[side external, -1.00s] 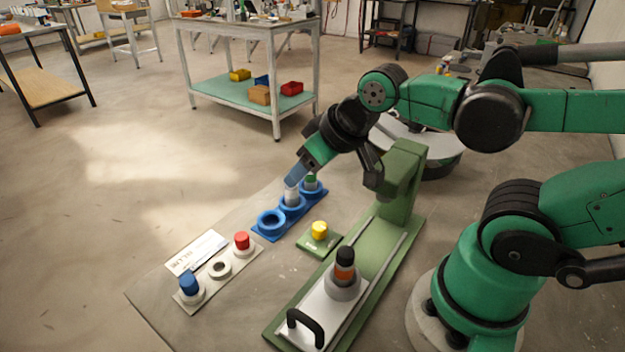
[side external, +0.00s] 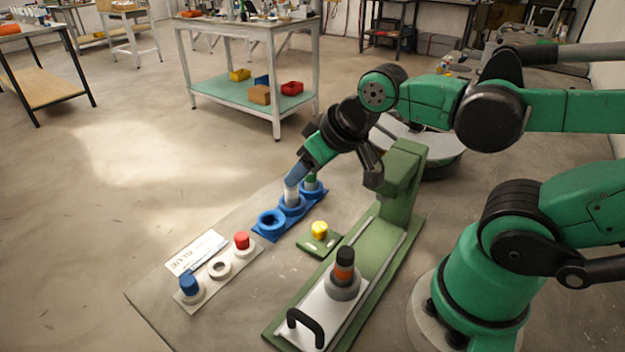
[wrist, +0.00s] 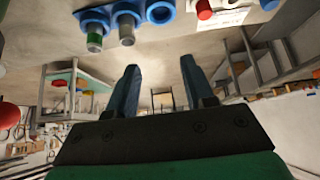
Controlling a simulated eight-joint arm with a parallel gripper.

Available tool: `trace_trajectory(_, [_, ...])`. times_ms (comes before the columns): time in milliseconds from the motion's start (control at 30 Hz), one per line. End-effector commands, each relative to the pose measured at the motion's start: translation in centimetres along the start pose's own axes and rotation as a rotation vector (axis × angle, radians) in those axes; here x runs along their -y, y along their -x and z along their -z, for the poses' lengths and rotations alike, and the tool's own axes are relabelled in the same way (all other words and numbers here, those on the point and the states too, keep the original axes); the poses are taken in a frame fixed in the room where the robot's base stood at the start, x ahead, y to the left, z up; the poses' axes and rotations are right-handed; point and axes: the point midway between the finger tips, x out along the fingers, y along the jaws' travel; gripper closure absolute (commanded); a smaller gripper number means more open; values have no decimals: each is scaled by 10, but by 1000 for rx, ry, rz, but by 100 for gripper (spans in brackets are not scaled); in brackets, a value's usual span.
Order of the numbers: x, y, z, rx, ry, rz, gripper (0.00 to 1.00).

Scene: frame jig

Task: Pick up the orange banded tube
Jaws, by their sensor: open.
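The orange banded tube (side external: 344,264) is black with an orange band. It stands upright in a grey round holder (side external: 343,286) on the light plate of the green jig (side external: 402,190) in the side view. I do not make it out in the wrist view. My gripper (side external: 293,180) is behind and left of it, close to the tubes of the blue rack (side external: 271,233). In the wrist view my gripper (wrist: 158,68) has its two blue fingers spread, with nothing between them.
The blue rack holds a white-grey tube (side external: 291,197) and a green-banded tube (side external: 310,182); its front ring is empty. A yellow-capped piece (side external: 319,230) sits on a small green base. A white rack carries a blue piece (side external: 189,284) and a red piece (side external: 242,240). A black handle (side external: 305,326) rises from the jig's front.

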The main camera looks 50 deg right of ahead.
Motion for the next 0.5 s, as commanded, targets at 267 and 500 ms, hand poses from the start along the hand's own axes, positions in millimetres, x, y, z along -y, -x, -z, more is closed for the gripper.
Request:
trace_trajectory(267, [0,0,0,0,0,0,30])
trace_trajectory(500, [0,7,5,0,0,0,30])
